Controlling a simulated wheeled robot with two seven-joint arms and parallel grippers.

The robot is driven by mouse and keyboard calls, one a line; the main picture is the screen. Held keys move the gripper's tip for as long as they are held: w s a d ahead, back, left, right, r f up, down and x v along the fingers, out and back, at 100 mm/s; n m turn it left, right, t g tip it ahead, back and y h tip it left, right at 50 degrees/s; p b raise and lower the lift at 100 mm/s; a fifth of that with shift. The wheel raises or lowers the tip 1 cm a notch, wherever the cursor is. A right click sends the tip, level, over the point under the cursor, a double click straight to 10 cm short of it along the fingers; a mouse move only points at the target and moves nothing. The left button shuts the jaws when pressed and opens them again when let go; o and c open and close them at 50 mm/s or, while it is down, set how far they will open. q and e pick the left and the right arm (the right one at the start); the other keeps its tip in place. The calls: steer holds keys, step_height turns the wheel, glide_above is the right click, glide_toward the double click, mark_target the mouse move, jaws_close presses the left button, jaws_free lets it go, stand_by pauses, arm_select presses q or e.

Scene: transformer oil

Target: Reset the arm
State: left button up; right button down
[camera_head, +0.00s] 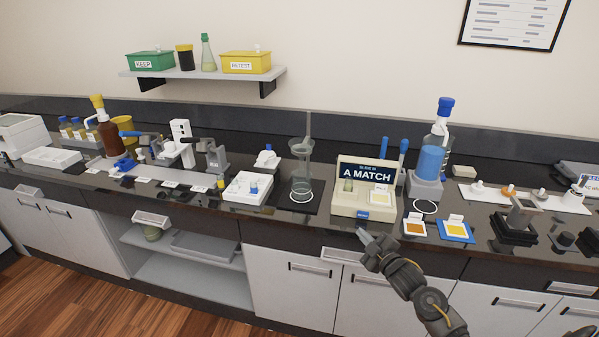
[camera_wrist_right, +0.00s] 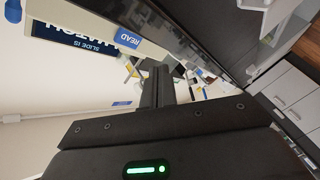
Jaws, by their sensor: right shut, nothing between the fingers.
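My right arm comes in from the lower right in the head view. Its gripper (camera_head: 364,236) is shut and empty, just in front of the counter's front edge, below the beige reader box (camera_head: 347,206) marked "A MATCH". In the right wrist view the closed fingers (camera_wrist_right: 159,88) point away from the camera, with nothing held between them. The reader's dark blue sign (camera_wrist_right: 58,38) and blue "READ" label (camera_wrist_right: 129,38) show at the upper left of that view. My left arm and gripper are not in view.
The dark counter (camera_head: 285,212) is crowded: a glass funnel stand (camera_head: 301,165), a blue-liquid bottle (camera_head: 431,160), an orange card (camera_head: 414,226) and a yellow card (camera_head: 455,229) on a blue mat. A shelf (camera_head: 200,73) holds green and yellow boxes. Space before the cabinets is clear.

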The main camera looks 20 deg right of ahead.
steer(key=s+a+f+m+g, duration=0.4)
steer(key=s+a+f+g, duration=0.2)
steer(key=s+a+f, duration=0.45)
steer(key=s+a+r+m+g, duration=0.15)
steer(key=s+a+g, duration=0.3)
steer(key=s, duration=0.75)
steer(key=s+a+r+m+g, duration=0.1)
steer(key=s+a+m+g, duration=0.2)
steer(key=s+a, duration=0.55)
steer(key=s+d+f+g, duration=0.1)
steer(key=s+d+f, duration=0.1)
steer(key=f, duration=1.2)
steer(key=s+d+f+g, duration=0.1)
steer(key=s+f, duration=0.1)
steer(key=f, duration=1.2)
steer(key=s+d+f, duration=0.3)
steer(key=s+f, duration=1.1)
steer(key=s, duration=0.2)
steer(key=shift+n+g, duration=0.35)
steer(key=shift+n, duration=0.1)
